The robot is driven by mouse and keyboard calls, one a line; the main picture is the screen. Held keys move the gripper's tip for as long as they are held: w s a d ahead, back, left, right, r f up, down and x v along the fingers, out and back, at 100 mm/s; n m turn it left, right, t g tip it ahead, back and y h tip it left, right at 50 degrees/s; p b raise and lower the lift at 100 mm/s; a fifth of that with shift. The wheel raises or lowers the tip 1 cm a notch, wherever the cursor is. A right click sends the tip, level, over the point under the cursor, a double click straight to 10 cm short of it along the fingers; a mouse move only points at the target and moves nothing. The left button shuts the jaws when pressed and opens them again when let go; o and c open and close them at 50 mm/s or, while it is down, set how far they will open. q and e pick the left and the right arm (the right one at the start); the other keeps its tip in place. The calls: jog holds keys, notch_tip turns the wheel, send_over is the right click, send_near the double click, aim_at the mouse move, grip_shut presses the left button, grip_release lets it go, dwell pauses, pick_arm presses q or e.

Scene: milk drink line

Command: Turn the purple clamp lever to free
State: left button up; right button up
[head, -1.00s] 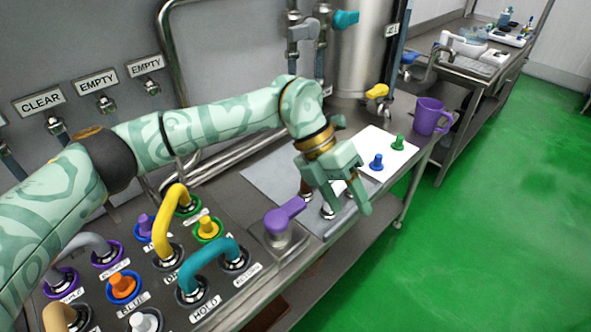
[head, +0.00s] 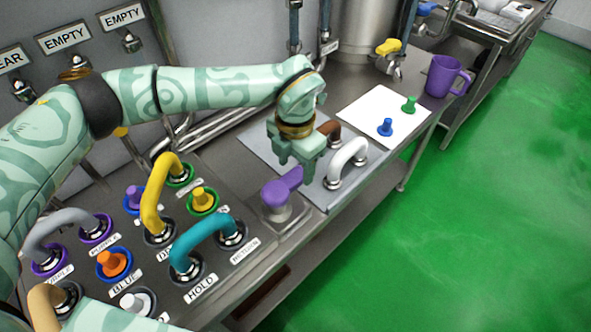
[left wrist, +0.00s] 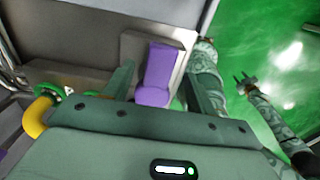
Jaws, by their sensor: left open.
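The purple clamp lever (head: 283,188) sits on a round metal base beside the panel of pipes, its arm pointing up and right in the head view. My left gripper (head: 297,172) hangs just above and beyond it, pointing down, open and empty. In the left wrist view the lever (left wrist: 157,70) shows between the two spread fingers; whether they touch it cannot be told. My right gripper (left wrist: 243,79) shows small at the right of the left wrist view, over the floor, with its fingers apart and nothing between them.
A teal pipe (head: 207,240) and a yellow pipe (head: 155,195) rise left of the lever. A white handle (head: 347,158) and a brown one (head: 330,130) stand on the plate to its right.

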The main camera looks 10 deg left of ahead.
pick_arm(q)
jog(key=shift+f, duration=1.15)
grip_shut()
jog(key=shift+w, duration=0.1)
